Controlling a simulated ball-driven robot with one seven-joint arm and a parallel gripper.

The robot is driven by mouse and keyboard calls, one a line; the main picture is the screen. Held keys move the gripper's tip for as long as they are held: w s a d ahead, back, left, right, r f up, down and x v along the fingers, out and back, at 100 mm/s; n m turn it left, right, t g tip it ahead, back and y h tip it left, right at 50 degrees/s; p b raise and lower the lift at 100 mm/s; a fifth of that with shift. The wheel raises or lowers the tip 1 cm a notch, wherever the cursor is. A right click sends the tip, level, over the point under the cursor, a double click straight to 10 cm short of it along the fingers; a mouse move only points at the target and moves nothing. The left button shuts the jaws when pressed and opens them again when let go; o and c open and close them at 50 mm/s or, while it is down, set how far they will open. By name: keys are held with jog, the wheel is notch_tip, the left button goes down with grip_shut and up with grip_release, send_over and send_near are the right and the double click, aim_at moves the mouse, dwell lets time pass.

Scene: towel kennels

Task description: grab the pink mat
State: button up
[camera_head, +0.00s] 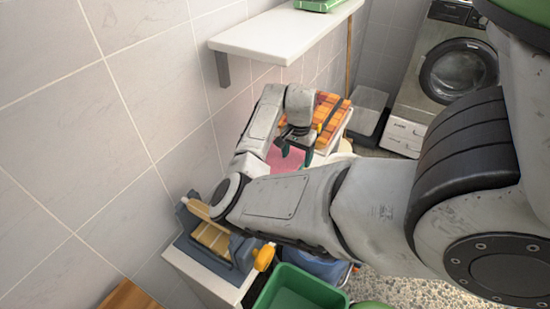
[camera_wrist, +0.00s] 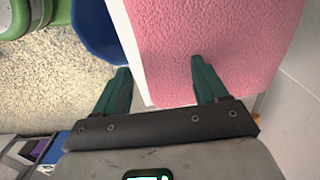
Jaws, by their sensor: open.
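The pink mat (camera_wrist: 215,45) is a textured, flat piece on a white surface, large in the wrist view. In the head view a small part of the mat (camera_head: 285,157) shows behind my arm, the rest hidden. My gripper (camera_wrist: 160,75) is open, with two dark green fingers apart and nothing between them that I can see held. The right fingertip lies over the mat in the picture; the left fingertip is off its left edge, near the white edge. I cannot tell whether the fingers touch the mat. In the head view my gripper (camera_head: 296,155) hangs over the mat.
An orange checked towel (camera_head: 326,115) lies behind my gripper. A white shelf (camera_head: 285,35) juts from the tiled wall above. A blue-grey caddy (camera_head: 215,238) and a green bin (camera_head: 298,290) stand in front. A washing machine (camera_head: 445,75) is at the back. A blue container (camera_wrist: 98,30) is left of the mat.

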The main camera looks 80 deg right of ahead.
jog(key=shift+f, duration=0.5)
jog(key=c, duration=1.3)
jog(key=shift+s+r, duration=0.1)
